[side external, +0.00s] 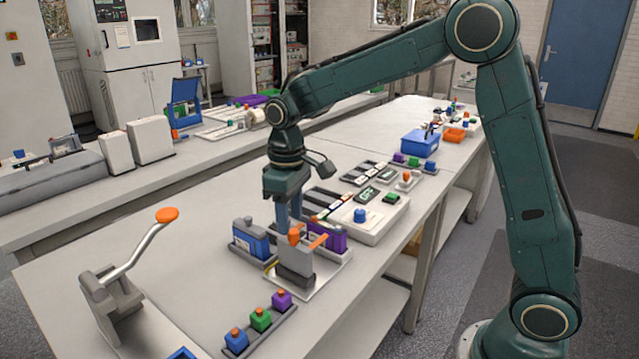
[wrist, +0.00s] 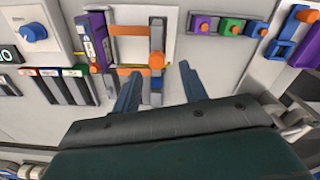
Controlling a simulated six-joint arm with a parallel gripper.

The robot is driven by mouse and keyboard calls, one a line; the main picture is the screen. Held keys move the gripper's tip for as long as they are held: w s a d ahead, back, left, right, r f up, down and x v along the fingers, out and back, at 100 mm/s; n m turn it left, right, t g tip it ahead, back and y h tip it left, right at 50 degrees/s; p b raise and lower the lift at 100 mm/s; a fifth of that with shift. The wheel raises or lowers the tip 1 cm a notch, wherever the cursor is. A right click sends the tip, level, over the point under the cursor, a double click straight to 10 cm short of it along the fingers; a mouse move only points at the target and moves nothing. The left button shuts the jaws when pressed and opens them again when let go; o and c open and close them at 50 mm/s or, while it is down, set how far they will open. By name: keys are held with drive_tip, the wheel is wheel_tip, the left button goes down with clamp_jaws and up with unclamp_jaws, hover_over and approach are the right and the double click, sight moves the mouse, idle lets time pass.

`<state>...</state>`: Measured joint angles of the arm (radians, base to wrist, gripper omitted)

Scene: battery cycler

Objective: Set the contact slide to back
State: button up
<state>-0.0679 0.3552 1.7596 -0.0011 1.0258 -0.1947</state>
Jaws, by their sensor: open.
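The contact slide, a grey block (side external: 296,268) with an orange knob (side external: 294,235), stands on a pale base plate on the bench. In the wrist view its grey rail (wrist: 157,35) runs up from the orange knob (wrist: 157,61). My gripper (side external: 289,222) points down just above the slide. In the wrist view my gripper (wrist: 160,72) is open, with one finger on each side of the knob and gaps between; no contact is clear. The fingers and knob overlap in the side view, so their exact height difference is hidden.
A purple cell (side external: 328,236) and a blue cell (side external: 250,241) stand close on either side of the slide. Orange bars (wrist: 128,29) lie beside it. A lever with an orange knob (side external: 167,215) stands at the left. A rack of coloured blocks (side external: 262,321) lies in front.

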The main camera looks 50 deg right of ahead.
wheel_tip(320, 180, up, 10)
idle(0.5)
drive_tip(key=s+d+r+m+t, duration=0.1)
drive_tip(key=s+r, duration=0.1)
drive_tip(key=s, duration=0.5)
drive_tip(key=s+d+r+t, duration=0.1)
drive_tip(key=s+r+t, duration=0.1)
drive_tip(key=s, duration=0.4)
drive_tip(key=s+d+f+m+t, duration=0.1)
drive_tip(key=s+f, duration=0.4)
drive_tip(key=s, duration=0.8)
drive_tip(key=shift+m+t, duration=0.5)
drive_tip(key=shift+t, duration=0.3)
drive_tip(key=shift+w+f, duration=0.1)
